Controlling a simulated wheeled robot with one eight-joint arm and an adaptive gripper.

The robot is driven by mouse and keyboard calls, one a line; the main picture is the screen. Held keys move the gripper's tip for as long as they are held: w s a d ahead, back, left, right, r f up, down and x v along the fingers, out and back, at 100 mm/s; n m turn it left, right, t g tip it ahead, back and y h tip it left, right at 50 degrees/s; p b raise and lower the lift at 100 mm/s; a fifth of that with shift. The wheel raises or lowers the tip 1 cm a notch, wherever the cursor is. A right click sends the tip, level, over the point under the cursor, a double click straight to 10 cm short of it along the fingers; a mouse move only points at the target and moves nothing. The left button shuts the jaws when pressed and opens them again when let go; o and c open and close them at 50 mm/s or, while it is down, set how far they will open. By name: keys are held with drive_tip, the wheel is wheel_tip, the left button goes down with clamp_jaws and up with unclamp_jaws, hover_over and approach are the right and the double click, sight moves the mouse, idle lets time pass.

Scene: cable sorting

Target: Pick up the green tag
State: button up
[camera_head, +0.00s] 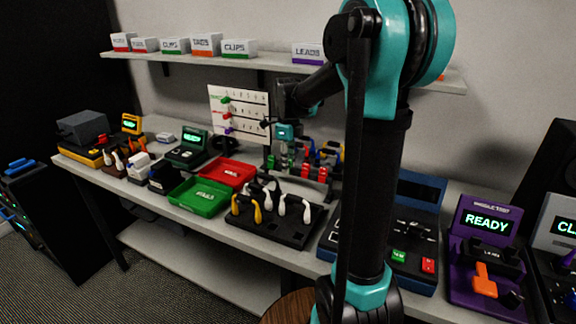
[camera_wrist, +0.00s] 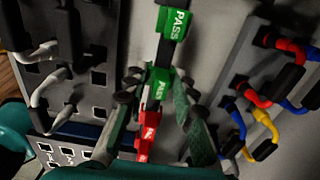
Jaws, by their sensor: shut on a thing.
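Green tags marked PASS and red tags hang on a small rack. In the wrist view one green tag (camera_wrist: 159,86) lies between my fingertips, and my gripper (camera_wrist: 157,92) is shut on it. Another green tag (camera_wrist: 173,23) is farther up in that view. A red tag (camera_wrist: 150,119) is just below the held tag, between my fingers. In the head view my gripper (camera_head: 286,131) is above the rack, where small green tags (camera_head: 271,161) and red tags (camera_head: 307,171) show. Which green tag I hold cannot be told from the head view.
Cable ends in a black block (camera_head: 275,229) stand in front of the rack. Colored cables (camera_wrist: 268,120) are close to the right of my fingers. A green tray (camera_head: 197,199) and red tray (camera_head: 231,172) are to the left. A purple READY station (camera_head: 486,222) is at the right.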

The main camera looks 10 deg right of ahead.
wheel_tip(320, 180, up, 23)
idle(1.1)
